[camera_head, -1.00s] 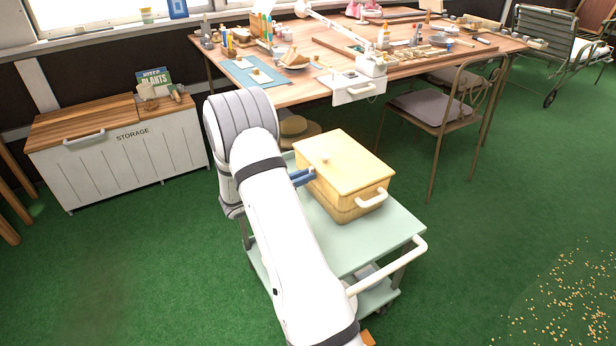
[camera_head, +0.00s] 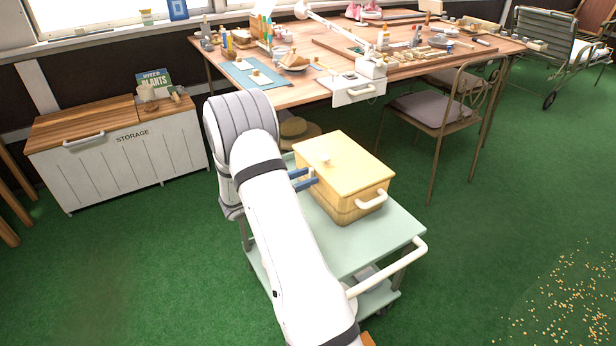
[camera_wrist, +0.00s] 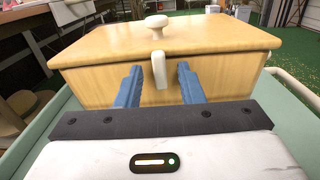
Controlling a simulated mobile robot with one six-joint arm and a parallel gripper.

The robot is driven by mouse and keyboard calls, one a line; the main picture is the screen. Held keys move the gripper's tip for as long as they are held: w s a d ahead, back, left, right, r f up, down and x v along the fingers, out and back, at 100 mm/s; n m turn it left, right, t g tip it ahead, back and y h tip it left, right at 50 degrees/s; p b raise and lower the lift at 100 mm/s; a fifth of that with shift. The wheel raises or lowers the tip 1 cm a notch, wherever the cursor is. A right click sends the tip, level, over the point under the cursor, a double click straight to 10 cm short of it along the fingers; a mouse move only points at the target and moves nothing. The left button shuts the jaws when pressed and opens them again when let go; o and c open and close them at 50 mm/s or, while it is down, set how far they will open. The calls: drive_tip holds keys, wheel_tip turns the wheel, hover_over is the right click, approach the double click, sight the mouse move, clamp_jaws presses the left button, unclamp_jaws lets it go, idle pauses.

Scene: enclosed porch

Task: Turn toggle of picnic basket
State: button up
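The picnic basket (camera_head: 345,175) is a light wooden box with a lid, standing on the pale green cart top. In the wrist view its front wall (camera_wrist: 215,80) faces my gripper, with a round knob (camera_wrist: 158,22) on the lid. The toggle (camera_wrist: 159,70) is a short white upright bar at the front, just under the lid edge. My gripper (camera_wrist: 158,84) has blue fingers, one on each side of the toggle, with a gap on both sides. It is open and holds nothing. In the head view the fingers (camera_head: 303,180) are at the basket's left side, and my arm hides the toggle.
The cart (camera_head: 385,236) has a white push handle (camera_head: 392,265) at front right. A cluttered wooden table (camera_head: 290,92) and a chair (camera_head: 430,108) stand behind. A white storage chest (camera_head: 115,150) is at left.

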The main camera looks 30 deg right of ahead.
drive_tip(key=a+p, duration=0.1)
drive_tip(key=a, duration=0.6)
drive_tip(key=shift+w+a, duration=0.2)
drive_tip(key=shift+a, duration=0.2)
